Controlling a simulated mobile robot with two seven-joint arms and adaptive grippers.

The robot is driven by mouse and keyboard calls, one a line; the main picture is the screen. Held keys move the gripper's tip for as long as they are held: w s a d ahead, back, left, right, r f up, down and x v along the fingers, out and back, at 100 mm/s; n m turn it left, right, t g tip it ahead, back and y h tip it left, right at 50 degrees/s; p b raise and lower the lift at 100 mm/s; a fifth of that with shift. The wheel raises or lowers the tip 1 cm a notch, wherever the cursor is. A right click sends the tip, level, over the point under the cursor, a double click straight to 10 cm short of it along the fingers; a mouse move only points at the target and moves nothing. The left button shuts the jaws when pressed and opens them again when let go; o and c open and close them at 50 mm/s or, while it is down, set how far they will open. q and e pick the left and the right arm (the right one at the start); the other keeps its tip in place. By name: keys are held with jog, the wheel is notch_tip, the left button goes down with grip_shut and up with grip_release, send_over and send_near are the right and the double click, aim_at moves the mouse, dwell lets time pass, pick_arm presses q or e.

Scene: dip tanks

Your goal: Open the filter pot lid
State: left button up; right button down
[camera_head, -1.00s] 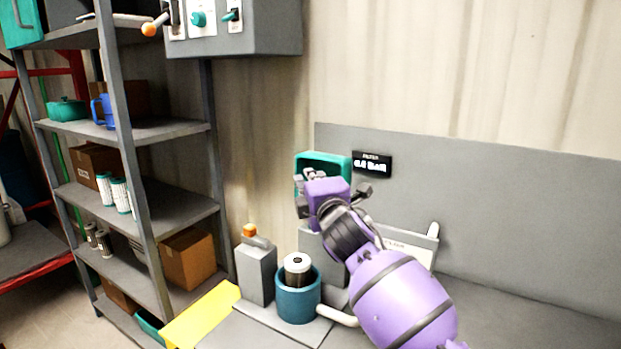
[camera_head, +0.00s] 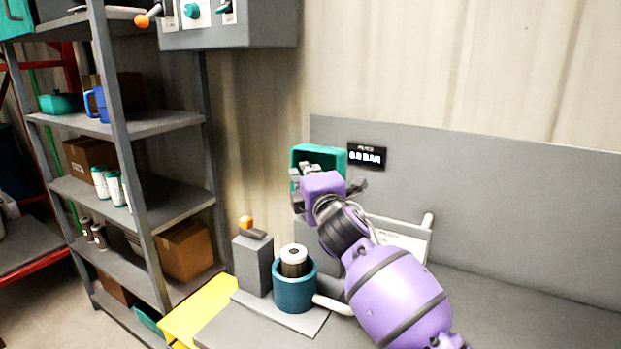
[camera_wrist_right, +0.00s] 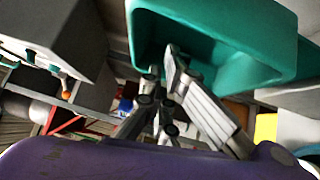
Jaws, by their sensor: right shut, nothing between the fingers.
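The round blue filter pot (camera_head: 295,297) stands on the bench with its top uncovered. A dark filter cartridge with a white cap (camera_head: 293,255) shows inside it. A teal, hollow, box-like piece (camera_head: 333,154) is raised behind my right gripper (camera_head: 304,180); I cannot tell for sure whether it is the pot's lid. In the right wrist view the teal piece (camera_wrist_right: 268,30) shows its hollow side, and my right fingers (camera_wrist_right: 165,68) are shut and empty in front of it. Whether they touch it is unclear. My left gripper is out of view.
A grey block with an orange-tipped lever (camera_head: 252,265) stands left of the pot. A white pipe (camera_head: 332,304) leaves the pot to the right. A black pressure display (camera_head: 367,157) is on the grey back panel. Shelving (camera_head: 160,205) stands left. The bench's right side is clear.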

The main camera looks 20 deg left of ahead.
jog(key=r+v, duration=0.1)
jog(key=v, duration=1)
jog(key=shift+s+d+f, duration=0.2)
jog(key=shift+s+f, duration=0.15)
jog(key=shift+f, duration=0.1)
